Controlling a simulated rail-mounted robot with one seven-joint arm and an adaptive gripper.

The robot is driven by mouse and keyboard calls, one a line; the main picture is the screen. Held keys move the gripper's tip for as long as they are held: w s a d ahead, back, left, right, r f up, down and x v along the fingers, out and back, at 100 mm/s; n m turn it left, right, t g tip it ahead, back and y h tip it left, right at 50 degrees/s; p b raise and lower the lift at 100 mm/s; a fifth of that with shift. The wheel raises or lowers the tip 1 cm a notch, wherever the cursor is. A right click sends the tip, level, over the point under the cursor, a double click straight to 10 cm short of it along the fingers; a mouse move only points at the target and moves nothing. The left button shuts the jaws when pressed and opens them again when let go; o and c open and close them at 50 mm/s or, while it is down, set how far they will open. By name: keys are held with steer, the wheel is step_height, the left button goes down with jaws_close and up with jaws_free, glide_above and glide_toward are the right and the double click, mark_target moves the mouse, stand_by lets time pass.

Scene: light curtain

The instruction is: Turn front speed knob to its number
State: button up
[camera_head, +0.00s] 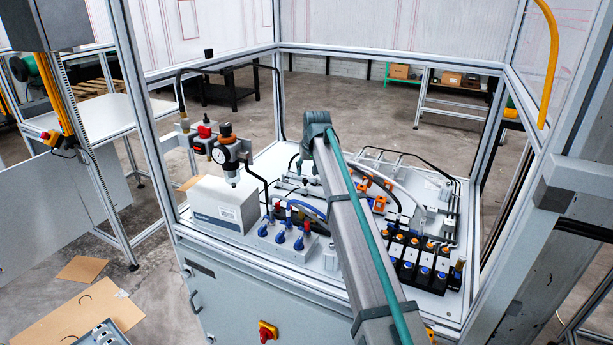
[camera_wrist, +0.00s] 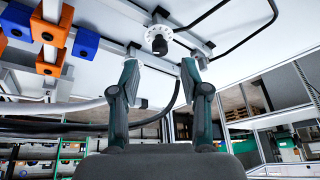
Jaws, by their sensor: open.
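In the wrist view a small dark round knob (camera_wrist: 159,46) with a pale end sits on a white dial disc (camera_wrist: 157,33) with marks round its rim. Any numbers on the disc are too small to read. I cannot tell whether this is the front speed knob. My gripper (camera_wrist: 160,68) is open, one finger on each side below the knob in the picture, with empty space between the fingertips. The fingers look apart from the knob.
Orange and blue blocks (camera_wrist: 48,33) are at the wrist view's left; black hoses (camera_wrist: 228,38) run beside the dial. In the head view are a pressure gauge (camera_head: 221,156), a blue-lever valve block (camera_head: 283,238), black valves (camera_head: 424,262), a box (camera_head: 222,208) and frame posts (camera_head: 152,118).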

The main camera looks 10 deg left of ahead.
mark_target(305, 179)
steer(key=shift+p+x, duration=0.45)
steer(key=shift+x, duration=1.95)
jaws_close()
